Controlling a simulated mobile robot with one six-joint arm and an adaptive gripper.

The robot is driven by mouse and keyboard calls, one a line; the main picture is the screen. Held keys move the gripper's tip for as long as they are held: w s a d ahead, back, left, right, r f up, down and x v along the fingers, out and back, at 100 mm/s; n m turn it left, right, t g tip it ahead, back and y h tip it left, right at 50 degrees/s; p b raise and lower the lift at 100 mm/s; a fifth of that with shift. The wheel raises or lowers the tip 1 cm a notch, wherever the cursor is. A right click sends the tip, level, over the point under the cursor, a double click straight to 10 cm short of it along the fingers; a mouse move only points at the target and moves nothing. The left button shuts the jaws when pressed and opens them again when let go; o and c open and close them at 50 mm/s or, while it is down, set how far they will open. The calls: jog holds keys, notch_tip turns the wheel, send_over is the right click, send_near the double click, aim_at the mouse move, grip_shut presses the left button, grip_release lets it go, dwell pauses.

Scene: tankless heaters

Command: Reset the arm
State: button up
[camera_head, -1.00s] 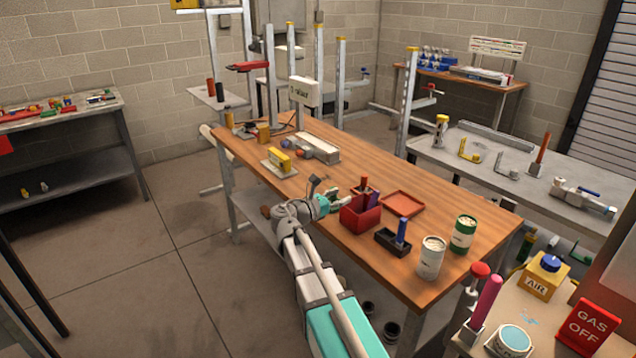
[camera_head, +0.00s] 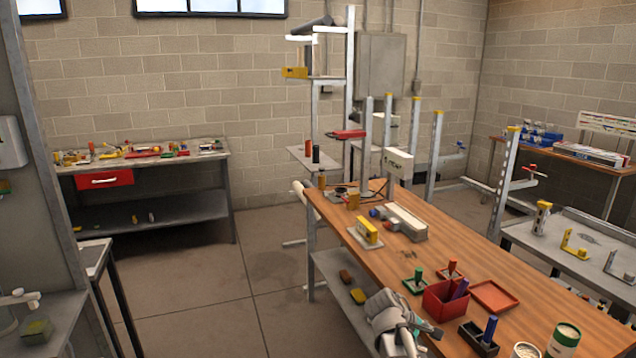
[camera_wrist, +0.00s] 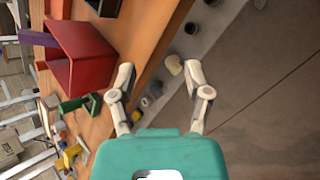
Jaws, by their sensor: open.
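My gripper shows in the wrist view (camera_wrist: 158,82) with its two fingers spread apart and nothing between them. In the head view my gripper (camera_head: 428,330) is at the near left edge of the wooden workbench (camera_head: 440,240), beside the red box (camera_head: 440,312). The red box also shows in the wrist view (camera_wrist: 85,55), left of the fingers, with a purple item in it. The lower shelf of the bench, with dark round parts and a pale fitting (camera_wrist: 174,64), lies below and beyond the fingers. Most of my arm is out of the head view.
On the bench stand a red tray (camera_head: 494,296), a dark holder with a blue item (camera_head: 480,338), a green-and-white can (camera_head: 564,340) and a yellow block (camera_head: 366,232). A grey side table (camera_head: 150,160) stands at the back left. The floor (camera_head: 220,290) between is clear.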

jog(key=s+a+f+m+g+y+p, duration=0.1)
jog(key=s+a+m+g+y+p, duration=0.1)
jog(key=s+a+m+y, duration=0.6)
jog(key=s+a+m+p, duration=0.1)
jog(key=s+a, duration=0.1)
jog(key=shift+s+a+m+y, duration=0.15)
jog(key=shift+a+m+y, duration=0.15)
jog(key=shift+a, duration=0.05)
jog(key=shift+f, duration=0.1)
dwell(1.6)
